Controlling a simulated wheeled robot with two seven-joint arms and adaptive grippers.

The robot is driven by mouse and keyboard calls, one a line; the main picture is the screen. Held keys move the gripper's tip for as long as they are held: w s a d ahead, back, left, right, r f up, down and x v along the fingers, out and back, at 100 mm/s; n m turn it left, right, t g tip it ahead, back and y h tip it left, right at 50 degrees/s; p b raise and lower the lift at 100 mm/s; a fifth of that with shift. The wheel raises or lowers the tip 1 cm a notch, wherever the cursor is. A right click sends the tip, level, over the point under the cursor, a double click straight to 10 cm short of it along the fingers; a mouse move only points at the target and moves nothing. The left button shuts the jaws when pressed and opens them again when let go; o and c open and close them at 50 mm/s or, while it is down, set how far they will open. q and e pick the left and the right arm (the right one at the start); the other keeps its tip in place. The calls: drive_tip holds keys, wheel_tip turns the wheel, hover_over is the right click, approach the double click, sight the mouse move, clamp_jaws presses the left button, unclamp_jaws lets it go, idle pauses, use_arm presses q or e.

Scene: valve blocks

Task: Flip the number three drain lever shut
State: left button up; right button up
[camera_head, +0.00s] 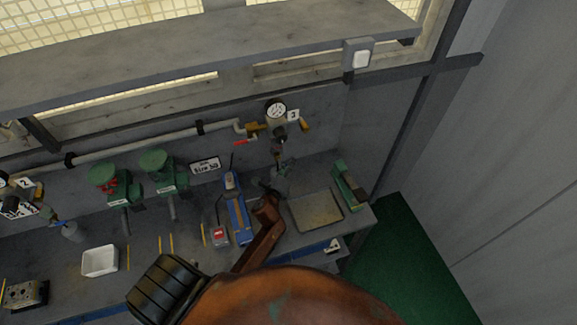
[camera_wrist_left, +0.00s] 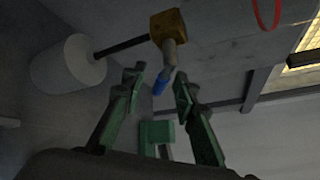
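The number 3 plate (camera_head: 293,115) sits beside a round gauge (camera_head: 275,110) on the back wall, with brass valve parts and a red lever (camera_head: 240,143) below left. My left gripper (camera_head: 284,166) is small and dark there, below the gauge, partly hidden by my own arm. In the left wrist view, my left gripper (camera_wrist_left: 159,88) is open, its green fingers apart. My right gripper is not in view.
A pale cylinder (camera_wrist_left: 65,65) on a dark rod is close by in the left wrist view. On the bench are a blue tool (camera_head: 237,212), a shallow tray (camera_head: 315,210), a green block (camera_head: 349,186) and a white dish (camera_head: 100,261). Green valves (camera_head: 152,160) stand further left.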

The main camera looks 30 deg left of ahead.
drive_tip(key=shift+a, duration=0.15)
use_arm(q)
drive_tip(key=c, duration=0.3)
clamp_jaws()
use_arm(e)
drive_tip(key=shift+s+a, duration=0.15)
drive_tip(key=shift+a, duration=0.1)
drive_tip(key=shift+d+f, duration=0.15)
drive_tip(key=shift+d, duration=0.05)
